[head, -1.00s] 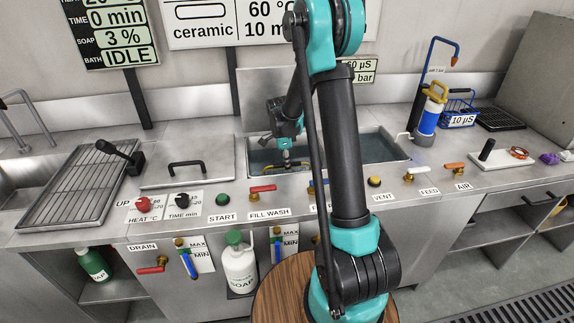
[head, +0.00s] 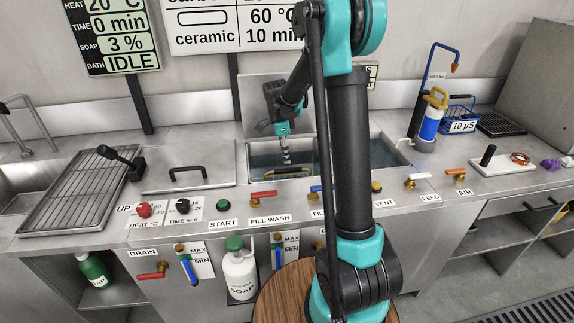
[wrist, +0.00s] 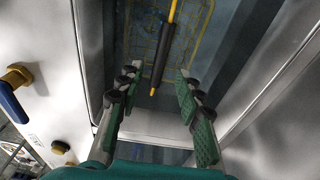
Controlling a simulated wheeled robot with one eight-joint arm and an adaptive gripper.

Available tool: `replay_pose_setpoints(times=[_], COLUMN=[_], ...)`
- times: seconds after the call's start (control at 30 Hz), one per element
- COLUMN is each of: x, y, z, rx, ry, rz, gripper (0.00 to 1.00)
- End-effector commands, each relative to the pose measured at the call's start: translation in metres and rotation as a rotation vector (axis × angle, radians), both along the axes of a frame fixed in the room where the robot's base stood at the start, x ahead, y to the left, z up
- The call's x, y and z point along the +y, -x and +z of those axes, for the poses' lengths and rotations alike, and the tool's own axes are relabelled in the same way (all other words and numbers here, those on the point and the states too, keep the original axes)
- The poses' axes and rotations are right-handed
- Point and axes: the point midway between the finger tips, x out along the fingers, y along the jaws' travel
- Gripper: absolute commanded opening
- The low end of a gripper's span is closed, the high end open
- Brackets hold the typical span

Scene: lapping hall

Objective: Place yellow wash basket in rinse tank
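The yellow wash basket (wrist: 190,38) sits in the left part of the open sunken tank (head: 262,163), in the wrist view down in bluish water. Its yellow bar with a dark grip (wrist: 163,52) runs up the middle of the wrist view. My gripper (head: 286,160) points down over this part of the tank. In the wrist view its green-padded fingers (wrist: 158,95) are spread, with the dark grip lying between and beyond their tips. Nothing is clamped between them. In the head view the basket is hard to make out, and my arm hides the middle of the tank.
A closed steel lid with a black handle (head: 187,172) lies left of the tank. Valves and knobs line the front edge, including a red one (head: 263,194).

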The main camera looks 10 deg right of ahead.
Motion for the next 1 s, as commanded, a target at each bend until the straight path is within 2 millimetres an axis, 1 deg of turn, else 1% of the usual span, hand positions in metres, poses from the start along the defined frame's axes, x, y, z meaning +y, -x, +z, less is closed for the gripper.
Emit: replay_pose_setpoints(times=[0.03, 0.1, 0.2, 0.3, 0.43, 1.0], x=[0.001, 0.002, 0.004, 0.004, 0.005, 0.005], y=[0.001, 0.0, 0.0, 0.0, 0.0, 0.0], z=[0.01, 0.02, 0.031, 0.037, 0.04, 0.04], rx=[0.0, 0.0, 0.0, 0.0, 0.0, 0.0], ry=[0.0, 0.0, 0.0, 0.0, 0.0, 0.0], rz=[0.001, 0.0, 0.0, 0.0, 0.0, 0.0], gripper=[0.36, 0.36, 0.36, 0.36, 0.36, 0.36])
